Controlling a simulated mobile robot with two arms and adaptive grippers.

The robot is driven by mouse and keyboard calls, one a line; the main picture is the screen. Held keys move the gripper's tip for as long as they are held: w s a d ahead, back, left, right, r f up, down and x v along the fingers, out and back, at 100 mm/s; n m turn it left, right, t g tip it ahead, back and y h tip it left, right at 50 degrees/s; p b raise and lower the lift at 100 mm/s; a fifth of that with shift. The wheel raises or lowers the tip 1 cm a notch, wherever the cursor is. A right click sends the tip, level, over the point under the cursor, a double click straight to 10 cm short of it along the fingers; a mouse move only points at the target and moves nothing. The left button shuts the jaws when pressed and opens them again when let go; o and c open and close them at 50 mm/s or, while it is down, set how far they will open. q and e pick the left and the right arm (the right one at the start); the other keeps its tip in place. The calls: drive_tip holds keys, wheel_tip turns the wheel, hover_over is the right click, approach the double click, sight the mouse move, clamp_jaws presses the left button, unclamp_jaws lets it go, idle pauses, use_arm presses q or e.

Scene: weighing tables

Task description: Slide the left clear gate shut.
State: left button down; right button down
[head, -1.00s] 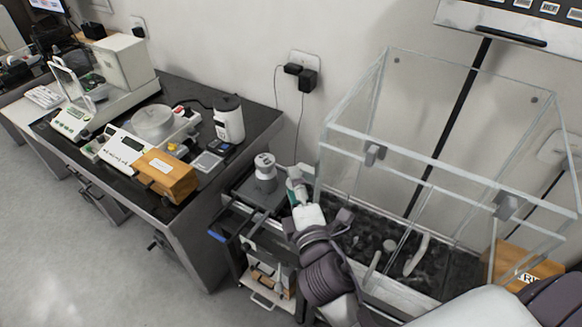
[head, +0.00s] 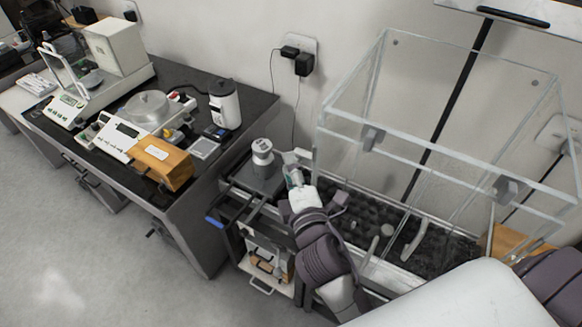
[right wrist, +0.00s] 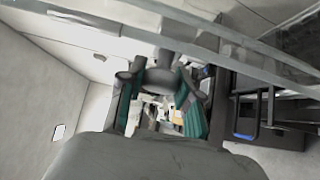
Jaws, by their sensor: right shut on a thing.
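The clear enclosure (head: 445,160) stands on the right over a dark bed. Its clear walls make the left gate's exact edges hard to tell. Two grey block-like fittings sit on its front, a left one (head: 371,138) and a right one (head: 507,190). My right gripper (head: 296,163) is just outside the enclosure's left front upright. In the right wrist view its green-padded fingers (right wrist: 160,88) are closed around a grey rounded piece (right wrist: 160,78), perhaps a handle. What that piece joins to is unclear. My left gripper is not seen.
A small dark cart (head: 262,180) bearing a white-topped container (head: 263,152) stands left of my right gripper. A bench (head: 205,190) with balances and a wooden box (head: 160,164) is further left. Another wooden box (head: 505,240) is at the enclosure's right. Open floor lies at lower left.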

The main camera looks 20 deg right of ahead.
wheel_tip(320, 180, down, 26)
drive_tip(key=b, duration=2.2)
drive_tip(key=shift+r, duration=0.2)
drive_tip(key=c, duration=0.8)
unclamp_jaws()
drive_tip(key=shift+f, duration=0.1)
wheel_tip(320, 180, up, 10)
drive_tip(key=shift+r, duration=0.1)
